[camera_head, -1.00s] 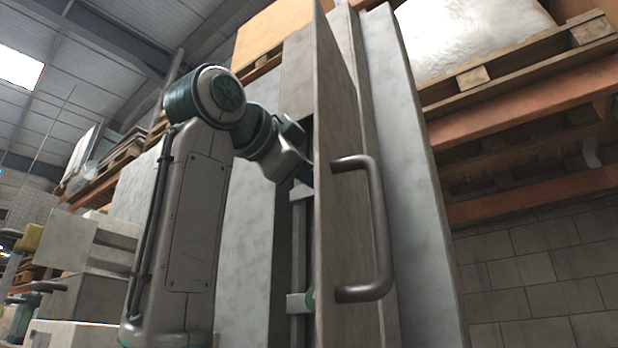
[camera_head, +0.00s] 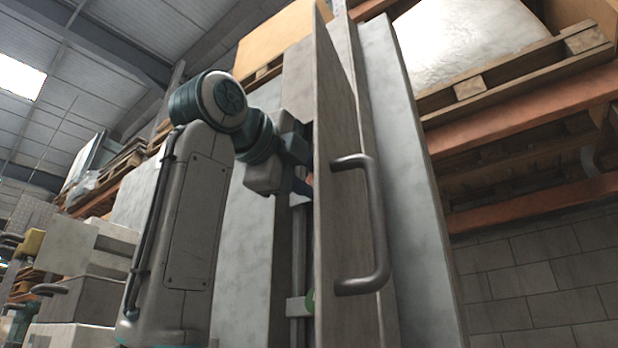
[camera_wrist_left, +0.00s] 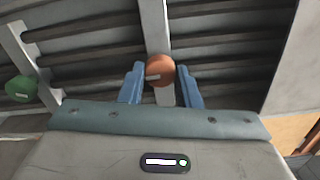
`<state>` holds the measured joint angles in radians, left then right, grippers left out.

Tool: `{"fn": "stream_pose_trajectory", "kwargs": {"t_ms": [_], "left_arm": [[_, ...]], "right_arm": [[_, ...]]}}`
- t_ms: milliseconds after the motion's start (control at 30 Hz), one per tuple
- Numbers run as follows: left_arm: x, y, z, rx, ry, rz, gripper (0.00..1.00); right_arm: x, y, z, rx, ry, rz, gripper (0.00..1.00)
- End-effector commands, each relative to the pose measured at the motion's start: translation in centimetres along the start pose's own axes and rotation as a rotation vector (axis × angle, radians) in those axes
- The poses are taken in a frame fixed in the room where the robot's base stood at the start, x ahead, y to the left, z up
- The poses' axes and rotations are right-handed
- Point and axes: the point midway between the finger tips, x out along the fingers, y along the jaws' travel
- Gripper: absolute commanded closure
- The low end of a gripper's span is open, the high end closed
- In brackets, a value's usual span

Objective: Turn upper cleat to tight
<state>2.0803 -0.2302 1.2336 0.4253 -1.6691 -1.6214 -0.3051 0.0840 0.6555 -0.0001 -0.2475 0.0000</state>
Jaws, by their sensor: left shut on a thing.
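The upper cleat (camera_wrist_left: 160,69) is a round orange-brown knob with a pale mark, on a pale upright bar in the left wrist view. My left gripper (camera_wrist_left: 161,72) has its blue fingers on both sides of this knob and is shut on it. In the head view my left gripper (camera_head: 304,178) is at the gap behind the panel edge, and the knob is mostly hidden there. A green knob (camera_wrist_left: 21,89) sits on a pale bracket at the left of the wrist view; it also shows lower in the head view (camera_head: 310,301), partly hidden.
A tall panel with a metal handle (camera_head: 376,225) stands open just right of my left gripper. Dark horizontal slats (camera_wrist_left: 90,72) lie behind the knobs. Orange racking (camera_head: 530,120) with pallets stands at the right.

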Motion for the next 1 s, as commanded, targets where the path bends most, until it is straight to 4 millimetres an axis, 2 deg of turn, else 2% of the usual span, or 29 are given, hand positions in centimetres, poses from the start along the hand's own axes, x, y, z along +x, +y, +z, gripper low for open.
{"fn": "stream_pose_trajectory", "kwargs": {"t_ms": [667, 700, 767, 800, 1000], "left_arm": [[0.18, 0.43, -0.18, 0.060, 0.006, 0.010, 0.93], [0.19, 0.43, -0.18, 0.060, 0.007, 0.010, 0.64], [0.18, 0.40, -0.17, 0.059, 0.006, 0.009, 0.53], [0.16, 0.37, -0.15, 0.059, 0.005, 0.008, 0.48], [0.09, 0.23, -0.08, 0.059, 0.003, 0.005, 0.48]], "right_arm": [[0.18, -0.68, -0.03, 0.003, 0.001, -0.007, 0.64], [0.18, -0.68, -0.03, 0.003, 0.001, -0.007, 0.64], [0.17, -0.67, -0.03, 0.003, 0.002, -0.007, 0.64], [0.17, -0.66, -0.03, 0.003, 0.002, -0.007, 0.64], [0.12, -0.56, -0.04, 0.002, 0.002, -0.006, 0.64]]}}
